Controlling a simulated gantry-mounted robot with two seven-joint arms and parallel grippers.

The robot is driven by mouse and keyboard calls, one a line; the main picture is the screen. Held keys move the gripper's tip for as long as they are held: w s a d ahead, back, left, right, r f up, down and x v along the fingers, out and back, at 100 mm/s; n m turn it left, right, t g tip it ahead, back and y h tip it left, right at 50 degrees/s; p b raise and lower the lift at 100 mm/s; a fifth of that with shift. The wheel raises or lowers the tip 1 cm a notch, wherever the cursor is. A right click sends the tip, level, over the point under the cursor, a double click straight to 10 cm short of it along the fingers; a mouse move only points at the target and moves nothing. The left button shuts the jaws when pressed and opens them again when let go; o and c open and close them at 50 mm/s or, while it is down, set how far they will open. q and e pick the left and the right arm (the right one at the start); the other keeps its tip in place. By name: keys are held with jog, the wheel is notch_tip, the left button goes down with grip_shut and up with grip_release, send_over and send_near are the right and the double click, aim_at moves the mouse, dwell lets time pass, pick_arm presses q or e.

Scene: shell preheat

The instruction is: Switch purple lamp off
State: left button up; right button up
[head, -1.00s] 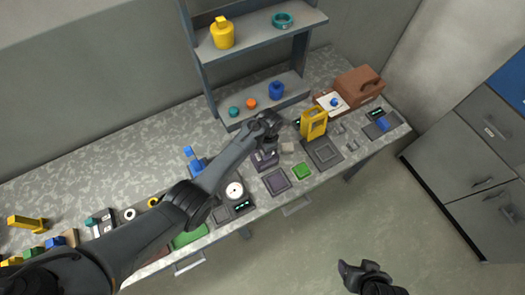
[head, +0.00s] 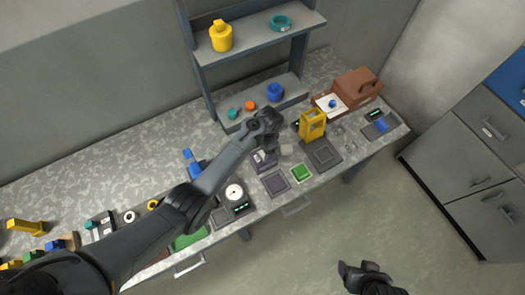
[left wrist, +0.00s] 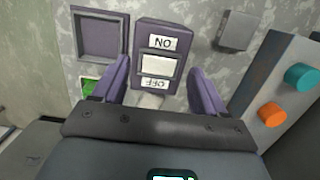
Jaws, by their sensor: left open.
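A purple switch box (left wrist: 170,35) with a pale rocker (left wrist: 157,65) between ON and OFF labels fills the centre of the left wrist view. The OFF label is nearest my gripper. In the head view the box (head: 262,160) is partly behind my left gripper (head: 268,144). That gripper is open; in the left wrist view its two fingers (left wrist: 160,72) stand on either side of the switch, with nothing between them held. A square purple-framed panel (head: 276,182) lies beside the box; it also shows in the left wrist view (left wrist: 100,36) and looks dark. My right gripper (head: 364,275) hangs over the floor.
A green block (head: 302,172) and a grey square pad (head: 322,154) lie to the right. A yellow frame (head: 313,124) stands behind the pad. A shelf (head: 258,100) with teal, orange and blue pieces rises behind my left gripper.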

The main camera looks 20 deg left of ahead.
pick_arm(q)
notch_tip(320, 180, up, 8)
jog(key=shift+w+d+r, duration=0.25)
jog(key=shift+w+d, duration=0.1)
jog(key=shift+w, duration=0.05)
jog(key=shift+s+f, duration=0.1)
jog(key=s+a+f+n+t, duration=0.1)
jog(key=s+a+f+n, duration=0.1)
jog(key=s, duration=0.6)
jog(key=s+a+f+n+t, duration=0.1)
jog(key=s+a+f+n, duration=0.1)
jog(key=s, duration=0.6)
jog(key=s+a+r+n+t+h, duration=0.1)
jog(key=s+r, duration=0.3)
jog(key=s, duration=0.3)
jog(key=s+a+r+n+t, duration=0.1)
jog(key=s+r, duration=0.3)
jog(key=s, duration=0.3)
notch_tip(320, 180, up, 13)
jog(key=p, duration=1.2)
jog(key=shift+s+d+t, duration=0.2)
jog(key=shift+s+t, duration=0.05)
jog(key=shift+t, duration=0.05)
